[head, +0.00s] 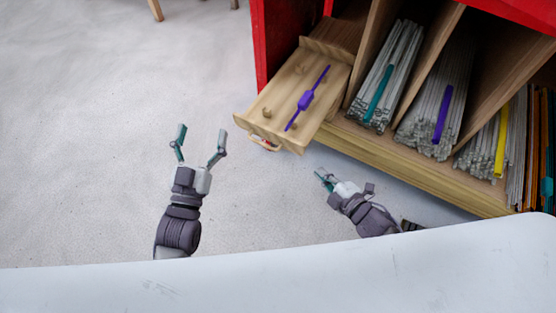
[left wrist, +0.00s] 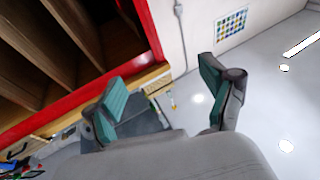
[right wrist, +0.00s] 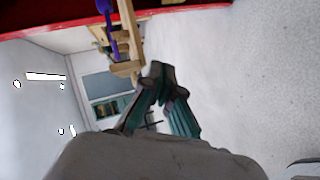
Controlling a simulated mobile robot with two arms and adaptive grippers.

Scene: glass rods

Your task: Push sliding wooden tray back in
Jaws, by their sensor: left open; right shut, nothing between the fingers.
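The sliding wooden tray (head: 285,92) sticks out of the red cabinet's left compartment in the head view. It carries a purple rod-like piece (head: 307,98) and small wooden pegs, and has a handle (head: 264,143) on its front. The tray's wooden edge also shows in the right wrist view (right wrist: 128,40). My left gripper (head: 200,138) is open and empty, left of and apart from the tray front. My right gripper (head: 322,175) is shut and empty, below and right of the tray front, and appears apart from it.
The red cabinet (head: 274,40) holds bundles of glass rods (head: 392,70) in compartments right of the tray. Its wooden lower ledge (head: 420,172) runs beside my right gripper. A white surface (head: 300,285) crosses the bottom. Open floor (head: 110,120) lies to the left.

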